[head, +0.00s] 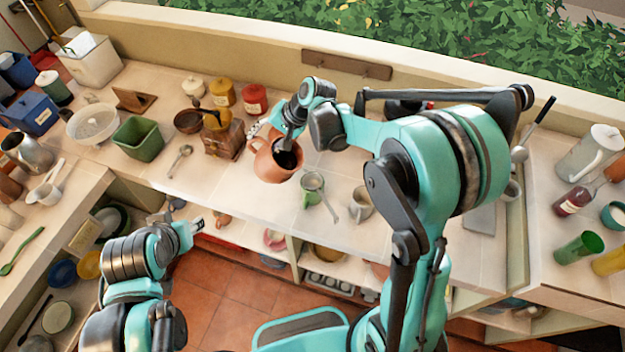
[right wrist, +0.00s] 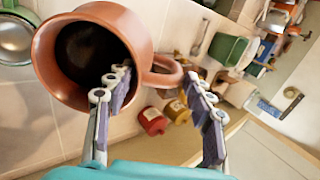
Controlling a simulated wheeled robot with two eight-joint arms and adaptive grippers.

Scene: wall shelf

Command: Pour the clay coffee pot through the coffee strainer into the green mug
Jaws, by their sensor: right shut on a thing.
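The clay coffee pot (head: 273,162) is held by my right gripper (head: 289,143), above the counter and left of the green mug. In the right wrist view the pot (right wrist: 55,75) shows its round mouth and dark inside; its handle (right wrist: 166,73) lies between the fingers (right wrist: 160,100). The green mug (head: 308,198) stands on the counter with the coffee strainer (head: 312,181) over its top. The strainer (right wrist: 14,40) and part of the mug (right wrist: 22,76) show at the left edge of the wrist view. My left gripper (head: 196,226) is low left, away from these; its opening is unclear.
A metal cup (head: 360,203) stands right of the mug. Behind and left of the pot are a wooden coffee grinder (head: 223,140), a red jar (head: 254,98) and a yellow jar (head: 222,92). A green square container (head: 138,138) stands farther left. Shelves lie below the counter.

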